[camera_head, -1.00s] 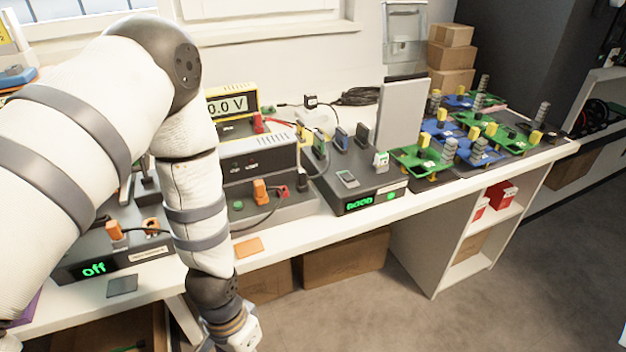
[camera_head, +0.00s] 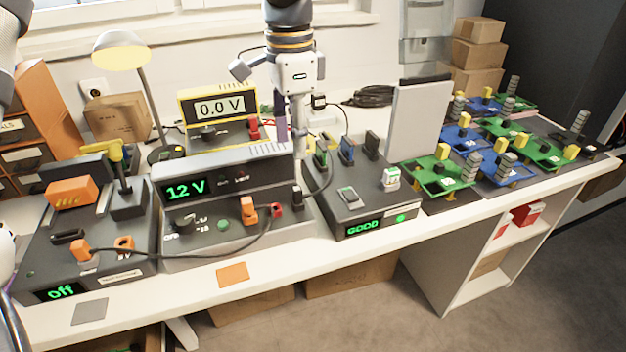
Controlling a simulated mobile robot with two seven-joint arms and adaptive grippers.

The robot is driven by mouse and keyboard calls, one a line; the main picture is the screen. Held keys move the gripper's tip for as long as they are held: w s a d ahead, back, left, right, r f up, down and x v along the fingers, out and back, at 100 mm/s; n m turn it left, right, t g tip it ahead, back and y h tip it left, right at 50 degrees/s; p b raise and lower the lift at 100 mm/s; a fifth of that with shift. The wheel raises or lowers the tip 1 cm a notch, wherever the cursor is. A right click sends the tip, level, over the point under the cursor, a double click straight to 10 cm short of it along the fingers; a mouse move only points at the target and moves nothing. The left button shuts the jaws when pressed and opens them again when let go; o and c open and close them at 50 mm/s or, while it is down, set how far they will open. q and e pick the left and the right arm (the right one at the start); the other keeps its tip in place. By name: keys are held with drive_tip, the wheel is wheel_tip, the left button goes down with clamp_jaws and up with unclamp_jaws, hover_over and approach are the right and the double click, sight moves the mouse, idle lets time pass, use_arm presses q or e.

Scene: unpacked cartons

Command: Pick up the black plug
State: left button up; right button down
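A black plug (camera_head: 297,196) stands upright at the right end of the grey power supply unit (camera_head: 180,245), with a dark cable curving up behind it.
The supply display reads 12 V; an orange plug (camera_head: 249,210) and red plug (camera_head: 276,211) sit beside the black one. A tester (camera_head: 365,205) marked GOOD stands right. A multimeter (camera_head: 219,107) and lamp (camera_head: 121,50) stand behind. The front table strip is mostly clear.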

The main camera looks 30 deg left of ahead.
sight(297, 188)
use_arm(q)
wheel_tip(297, 188, down, 12)
drive_tip(key=shift+s+d+r+b, duration=0.1)
drive_tip(key=shift+s+d+b, duration=0.05)
drive_tip(key=shift+b, duration=0.2)
clamp_jaws()
